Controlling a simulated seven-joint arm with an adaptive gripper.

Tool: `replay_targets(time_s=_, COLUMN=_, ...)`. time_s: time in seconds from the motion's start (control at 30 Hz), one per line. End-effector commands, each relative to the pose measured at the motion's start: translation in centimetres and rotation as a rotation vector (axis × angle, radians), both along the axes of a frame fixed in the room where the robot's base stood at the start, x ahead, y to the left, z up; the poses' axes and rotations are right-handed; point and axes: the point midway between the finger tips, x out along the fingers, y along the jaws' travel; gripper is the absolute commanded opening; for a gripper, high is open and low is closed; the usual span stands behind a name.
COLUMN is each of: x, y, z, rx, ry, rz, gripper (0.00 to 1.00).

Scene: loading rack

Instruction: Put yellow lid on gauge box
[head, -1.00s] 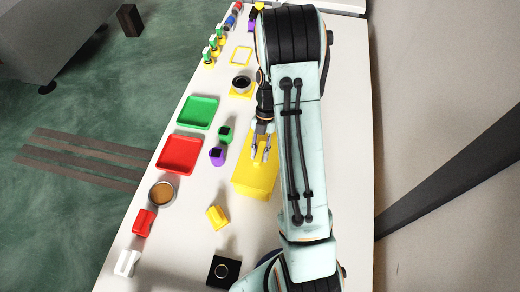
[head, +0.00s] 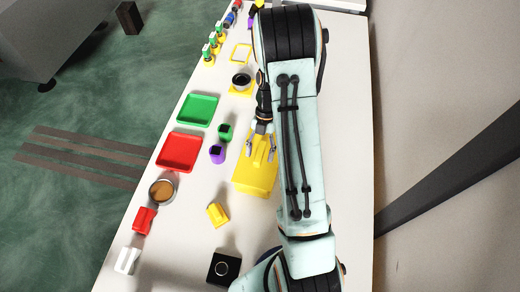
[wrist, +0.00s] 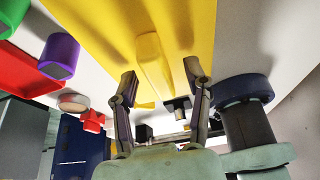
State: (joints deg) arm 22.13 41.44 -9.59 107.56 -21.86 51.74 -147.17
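The yellow lid (head: 252,178) is a broad yellow piece with a raised ridge-like handle (wrist: 153,65), at mid table in the head view. It fills the upper middle of the wrist view. My gripper (head: 260,153) is over its far part. In the wrist view my gripper (wrist: 160,80) is open, with one finger on each side of the handle and a visible gap to it. I cannot tell whether a box lies under the lid. No gauge box can be picked out with certainty; a black square block with a pale ring (head: 223,268) stands at the near edge.
A small yellow block (head: 217,214) lies nearer. White table is clear around it. My arm covers the right side.

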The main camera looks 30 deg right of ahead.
Motion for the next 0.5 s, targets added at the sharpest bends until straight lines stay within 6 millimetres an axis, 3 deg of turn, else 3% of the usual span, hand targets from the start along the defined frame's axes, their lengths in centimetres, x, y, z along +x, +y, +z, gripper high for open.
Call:
replay_targets(time_s=0.23, x=0.4, y=-0.4, z=1.0, rx=-0.002, ry=-0.004, rz=-0.001, gripper=0.49)
replay_targets(time_s=0.5, x=1.9, y=-2.1, z=6.4, rx=-0.002, ry=-0.006, rz=0.0, gripper=0.49)
